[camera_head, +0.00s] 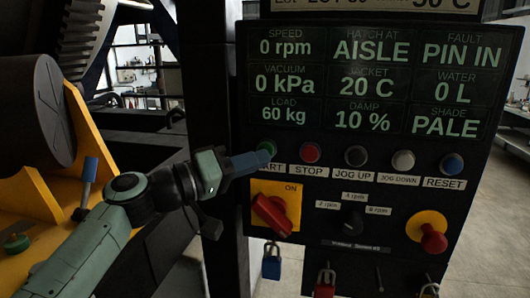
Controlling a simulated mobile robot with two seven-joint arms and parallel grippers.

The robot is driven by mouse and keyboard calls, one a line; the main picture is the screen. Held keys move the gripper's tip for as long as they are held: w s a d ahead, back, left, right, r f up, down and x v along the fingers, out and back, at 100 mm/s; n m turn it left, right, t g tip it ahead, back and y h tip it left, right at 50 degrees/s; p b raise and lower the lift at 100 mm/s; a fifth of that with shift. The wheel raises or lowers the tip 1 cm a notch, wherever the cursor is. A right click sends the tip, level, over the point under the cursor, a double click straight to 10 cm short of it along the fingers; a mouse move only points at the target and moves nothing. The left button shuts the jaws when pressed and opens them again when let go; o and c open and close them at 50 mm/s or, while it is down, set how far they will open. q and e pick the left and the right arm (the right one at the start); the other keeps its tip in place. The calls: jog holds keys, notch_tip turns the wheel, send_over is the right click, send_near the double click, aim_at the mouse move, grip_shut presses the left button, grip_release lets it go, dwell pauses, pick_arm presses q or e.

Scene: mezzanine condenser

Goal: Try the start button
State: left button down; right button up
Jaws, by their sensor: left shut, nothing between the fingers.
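The green start button (267,147) is at the left end of the button row on the dark control panel (480,205). Its label reads "ART", the first letters hidden behind my fingers. My left gripper (260,159) comes in from the left, its blue-grey fingers shut and empty. The fingertips overlap the lower edge of the start button in the picture. I cannot tell whether they touch it. The display (375,85) above reads 0 rpm, 0 kPa, hatch at AISLE and fault PIN IN. My right gripper is not in view.
Right of start are the red stop button (310,152), jog up (356,156), jog down (403,160) and blue reset (451,164). Below are a red rotary switch (271,214) marked ON, a small selector, a red emergency knob (432,238) and hanging padlocks. Yellow machinery stands left.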

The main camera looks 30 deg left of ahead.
pick_arm(q)
jog(key=s+b, duration=0.1)
jog(key=s, duration=0.1)
jog(key=s+d+b, duration=0.1)
jog(key=s+b, duration=0.1)
jog(key=s, duration=0.1)
jog(key=shift+d, duration=0.1)
dwell(0.8)
